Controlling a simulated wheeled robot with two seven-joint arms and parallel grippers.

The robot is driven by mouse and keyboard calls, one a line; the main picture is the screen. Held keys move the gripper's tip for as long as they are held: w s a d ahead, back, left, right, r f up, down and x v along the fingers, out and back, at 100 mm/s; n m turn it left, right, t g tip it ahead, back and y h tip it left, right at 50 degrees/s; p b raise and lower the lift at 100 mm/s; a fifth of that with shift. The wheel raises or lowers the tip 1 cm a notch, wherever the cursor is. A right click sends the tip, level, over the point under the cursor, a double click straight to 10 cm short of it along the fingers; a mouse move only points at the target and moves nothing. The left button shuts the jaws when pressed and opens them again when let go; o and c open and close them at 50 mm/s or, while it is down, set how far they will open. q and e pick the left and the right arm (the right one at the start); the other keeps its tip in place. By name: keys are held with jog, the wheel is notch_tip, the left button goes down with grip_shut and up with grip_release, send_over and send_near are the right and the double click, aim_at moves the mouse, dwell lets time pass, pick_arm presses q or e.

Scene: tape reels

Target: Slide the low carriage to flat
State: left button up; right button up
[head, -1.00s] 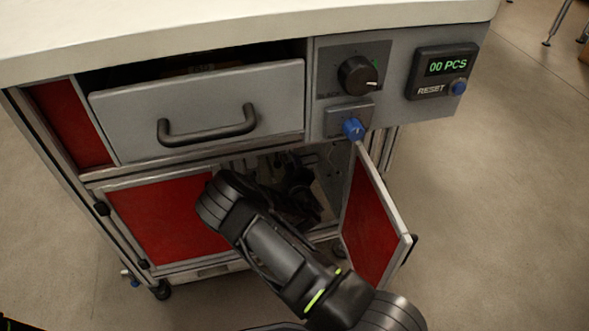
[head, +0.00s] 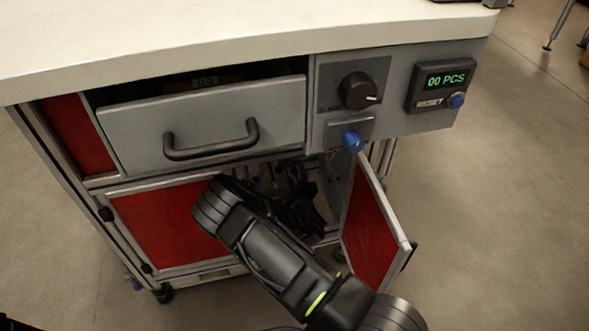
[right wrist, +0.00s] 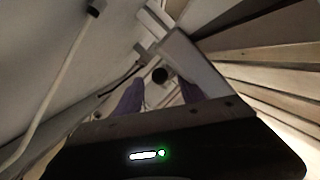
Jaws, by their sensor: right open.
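My right arm reaches into the open lower right compartment (head: 332,172) of the grey cabinet. My right gripper (head: 300,205) is a dark shape inside it, partly hidden by shadow and my own wrist. In the right wrist view my right gripper (right wrist: 160,92) is open, with two purplish fingers apart. A small dark round part (right wrist: 160,75) shows beyond and between the fingertips; I cannot tell whether they touch it. A pale block-like bar (right wrist: 190,62) lies just above the right finger. I cannot tell which part is the low carriage. My left gripper is not in view.
A red door (head: 372,232) stands open right of my arm; another red door (head: 165,225) is shut on the left. Above are a grey drawer (head: 205,118), slightly open, a black dial (head: 358,90), a blue knob (head: 353,141) and a counter reading 00 PCS (head: 446,80).

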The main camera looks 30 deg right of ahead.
jog(key=p+v, duration=0.1)
jog(key=v, duration=0.2)
jog(key=shift+s+a+r, duration=0.1)
jog(key=shift+s+a, duration=0.05)
jog(key=shift+s, duration=0.15)
jog(key=shift+s+a, duration=0.1)
jog(key=shift+s, duration=0.05)
